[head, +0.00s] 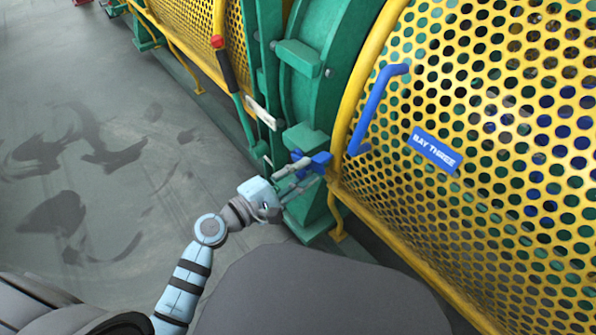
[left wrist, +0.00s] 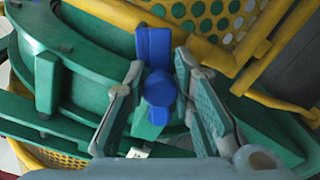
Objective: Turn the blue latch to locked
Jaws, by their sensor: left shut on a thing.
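The blue latch (head: 320,159) sits at the lower edge of the yellow perforated guard, beside the green machine frame. In the left wrist view the latch (left wrist: 158,88) shows a round hub with a blue bar reaching up and a short end below it. My left gripper (head: 306,173) reaches it from the lower left, and its fingers (left wrist: 158,85) stand on both sides of the hub, shut on the latch. The fingers hide part of the latch in the head view. My right gripper is not in view.
The yellow guard (head: 500,130) carries a blue handle (head: 376,105) and a blue "BAY THREE" plate (head: 435,152). A lever with a red knob (head: 222,62) stands at the green frame (head: 325,60) to the left. The grey floor (head: 90,150) at left is open.

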